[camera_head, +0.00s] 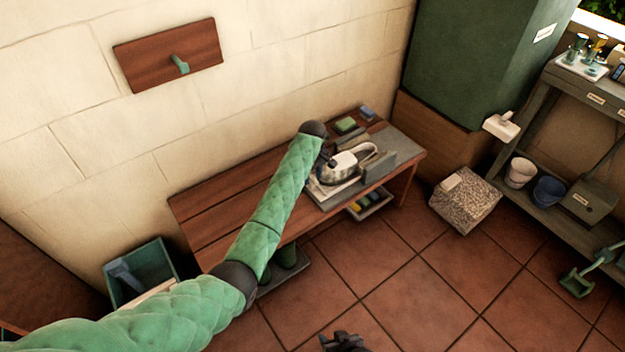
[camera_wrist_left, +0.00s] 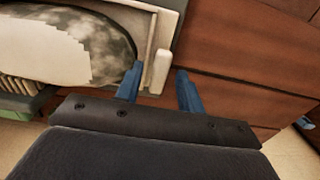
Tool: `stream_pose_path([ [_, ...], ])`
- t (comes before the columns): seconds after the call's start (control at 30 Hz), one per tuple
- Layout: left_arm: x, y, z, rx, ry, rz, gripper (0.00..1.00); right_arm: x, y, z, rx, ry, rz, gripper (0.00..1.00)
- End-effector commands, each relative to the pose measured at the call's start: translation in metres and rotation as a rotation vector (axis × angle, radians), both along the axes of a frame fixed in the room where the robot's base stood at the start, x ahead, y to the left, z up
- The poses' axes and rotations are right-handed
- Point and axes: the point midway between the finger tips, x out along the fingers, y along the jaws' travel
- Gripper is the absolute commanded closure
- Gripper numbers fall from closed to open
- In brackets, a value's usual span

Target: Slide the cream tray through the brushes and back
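The cream tray (camera_head: 318,194) lies on the right part of the wooden bench, and it also shows in the left wrist view (camera_wrist_left: 166,30). A pale and grey mottled rounded object (camera_wrist_left: 75,40) lies in it. A small cream upright grip (camera_wrist_left: 160,71) stands at the tray's end. My left gripper (camera_wrist_left: 158,87) is open, with one blue finger on each side of this grip and a visible gap on the right. Grey upright panels (camera_head: 380,167) stand to the right; pale ribbed bristles (camera_wrist_left: 18,84) show at left in the wrist view. My right gripper (camera_head: 345,342) is low, partly cut off.
The bench's left planks (camera_head: 215,210) are bare. A green block (camera_head: 345,125) and a blue block (camera_head: 367,113) lie at its back. A low tray (camera_head: 371,205) with coloured items sits below the front edge. A green bin (camera_head: 140,272) stands at left.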

Motion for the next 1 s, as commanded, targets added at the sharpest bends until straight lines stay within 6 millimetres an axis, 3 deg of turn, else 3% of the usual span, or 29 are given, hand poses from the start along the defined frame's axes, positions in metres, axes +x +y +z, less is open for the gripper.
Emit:
stream_pose_path([
  [0.2,0.0,0.0,-0.019,0.0,0.001,0.0,0.62,-0.001,0.0,-0.004,0.001,-0.003,-0.001,0.64],
  [0.53,0.0,0.0,-0.022,0.0,0.0,0.0,0.62,-0.001,0.001,-0.005,0.001,-0.004,-0.001,0.64],
  [0.73,0.0,0.0,-0.021,0.0,0.0,-0.001,1.0,-0.002,0.001,-0.005,0.001,-0.003,-0.001,0.64],
  [1.0,0.0,0.0,-0.021,0.0,0.0,-0.001,1.0,-0.002,0.0,-0.004,0.0,0.001,-0.001,0.64],
])
